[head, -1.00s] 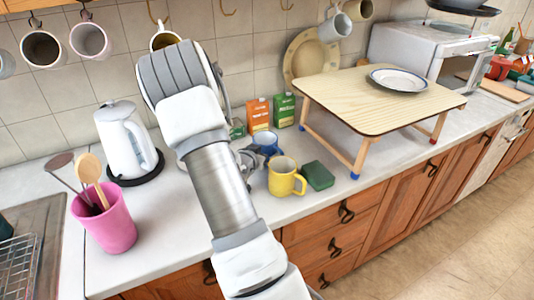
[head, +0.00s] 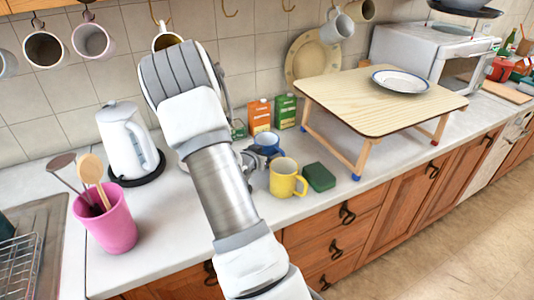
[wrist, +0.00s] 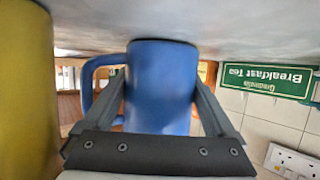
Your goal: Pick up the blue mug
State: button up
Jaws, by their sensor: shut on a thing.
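The blue mug (head: 266,140) is on the white counter behind the yellow mug, partly hidden by my arm and gripper in the head view. My gripper (head: 258,155) is at it. In the wrist view, which shows the scene upside down, the blue mug (wrist: 163,95) fills the space between my two fingers (wrist: 160,82), one on each side. My gripper is shut on its body. Its handle (wrist: 97,85) points left in that view, beyond the left finger. Its base appears at the counter surface; I see no clear gap there.
The yellow mug (head: 283,179) stands close in front, also at the left of the wrist view (wrist: 25,90). A green sponge (head: 320,177) lies right of it. Tea boxes (head: 285,111) stand behind, a small wooden table (head: 375,100) to the right, a kettle (head: 127,145) and pink holder (head: 105,222) left.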

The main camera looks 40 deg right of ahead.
aim_at(270, 139)
jog(key=shift+r, duration=0.8)
notch_tip(270, 139, up, 3)
jog(key=shift+f+p, duration=0.1)
jog(key=shift+p, duration=0.2)
jog(key=s+d+r, duration=0.1)
jog(key=d+r, duration=0.5)
jog(key=d, duration=0.5)
jog(key=shift+d+r, duration=0.25)
jog(key=shift+d, duration=0.1)
